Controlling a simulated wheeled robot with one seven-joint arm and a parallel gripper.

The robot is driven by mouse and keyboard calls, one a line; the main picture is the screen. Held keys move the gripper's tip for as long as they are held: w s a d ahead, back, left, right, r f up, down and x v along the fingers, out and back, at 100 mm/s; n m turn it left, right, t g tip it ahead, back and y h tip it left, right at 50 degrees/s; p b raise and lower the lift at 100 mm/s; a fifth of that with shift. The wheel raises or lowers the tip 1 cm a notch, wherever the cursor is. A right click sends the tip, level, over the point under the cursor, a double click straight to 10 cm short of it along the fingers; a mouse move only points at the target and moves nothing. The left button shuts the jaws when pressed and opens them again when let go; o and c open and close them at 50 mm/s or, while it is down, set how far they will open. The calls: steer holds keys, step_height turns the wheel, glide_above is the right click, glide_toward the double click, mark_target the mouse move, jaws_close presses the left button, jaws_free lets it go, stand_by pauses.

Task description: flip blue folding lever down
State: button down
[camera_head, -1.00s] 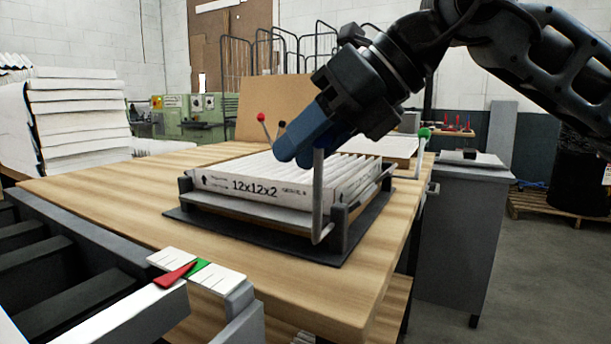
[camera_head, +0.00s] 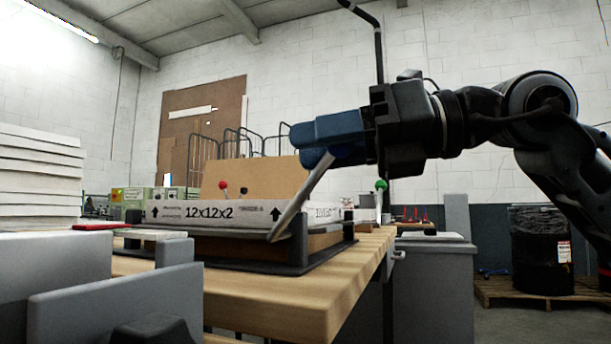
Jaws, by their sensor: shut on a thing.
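The grey rod of the front lever (camera_head: 302,197) rises from its pivot at the front corner of the frame and leans up to the right. My gripper (camera_head: 306,147), with blue fingers, lies nearly level and is shut on the rod's upper end. A boxed filter (camera_head: 180,213) marked 12x12x2 sits in the dark frame (camera_head: 298,240) on the wooden table.
A red-knobbed lever (camera_head: 223,185) and a green-knobbed lever (camera_head: 381,184) stand at other corners of the frame. Grey metal parts (camera_head: 110,300) fill the lower left. A grey cabinet (camera_head: 432,285) stands right of the wooden table (camera_head: 330,287).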

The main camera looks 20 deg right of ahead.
steer(key=shift+s+d+f+b, duration=0.3)
steer(key=shift+s+d+f, duration=0.05)
steer(key=shift+d+f, duration=0.1)
stand_by(0.4)
steer(key=c, duration=0.8)
jaws_free()
steer(key=shift+s+d, duration=0.1)
steer(key=shift+d, duration=0.05)
steer(key=p+v, duration=0.1)
steer(key=v, duration=0.6)
steer(key=shift+s+d+p, duration=0.2)
steer(key=shift+d+p, duration=0.05)
steer(key=shift+p, duration=0.05)
